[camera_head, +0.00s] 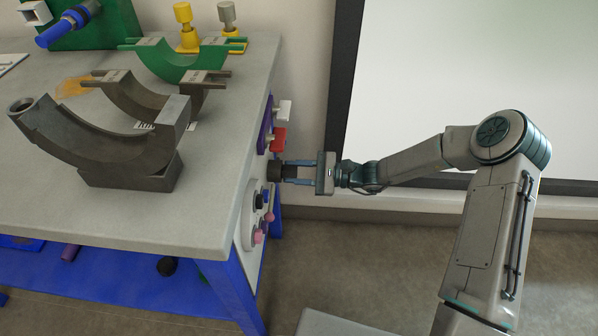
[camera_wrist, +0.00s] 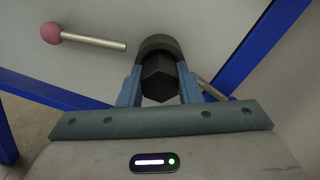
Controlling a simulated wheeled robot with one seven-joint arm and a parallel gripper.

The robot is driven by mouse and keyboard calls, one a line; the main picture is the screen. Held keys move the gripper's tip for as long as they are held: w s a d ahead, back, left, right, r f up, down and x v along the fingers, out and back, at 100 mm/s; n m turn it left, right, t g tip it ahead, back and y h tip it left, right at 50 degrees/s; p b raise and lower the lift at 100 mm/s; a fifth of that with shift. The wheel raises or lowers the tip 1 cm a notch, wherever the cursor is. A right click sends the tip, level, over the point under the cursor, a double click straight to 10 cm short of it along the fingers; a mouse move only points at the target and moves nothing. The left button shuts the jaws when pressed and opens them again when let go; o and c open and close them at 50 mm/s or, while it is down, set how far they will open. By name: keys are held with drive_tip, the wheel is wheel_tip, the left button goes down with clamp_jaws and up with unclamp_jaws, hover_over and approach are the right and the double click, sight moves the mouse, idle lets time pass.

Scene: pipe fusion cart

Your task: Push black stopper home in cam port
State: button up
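The black stopper (camera_head: 274,171) shows at the side panel of the cart, at the tip of my gripper (camera_head: 286,172). In the wrist view the stopper (camera_wrist: 158,82) has a dark hexagonal end, with a black rounded collar (camera_wrist: 158,44) around and behind it. My gripper's two blue-grey fingers (camera_wrist: 159,70) lie on either side of the hexagonal end and appear closed on it. The fingers point left at the panel. I cannot tell whether the collar belongs to the stopper or the cam port. The port's mouth and the depth of the stopper are hidden.
Red (camera_head: 279,140) and white (camera_head: 284,110) levers stick out of the panel beyond my gripper. Pink-knobbed handles (camera_head: 259,237) sit nearer; one pink ball on a rod (camera_wrist: 50,33) shows left in the wrist view. The grey tabletop (camera_head: 60,205) holds curved clamps. Free floor lies to the right.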

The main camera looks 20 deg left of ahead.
drive_tip(key=o, duration=0.5)
drive_tip(key=shift+d, duration=0.15)
drive_tip(key=p+v, duration=0.3)
drive_tip(key=v, duration=1)
drive_tip(key=shift+w+d, duration=0.2)
drive_tip(key=shift+d, duration=0.1)
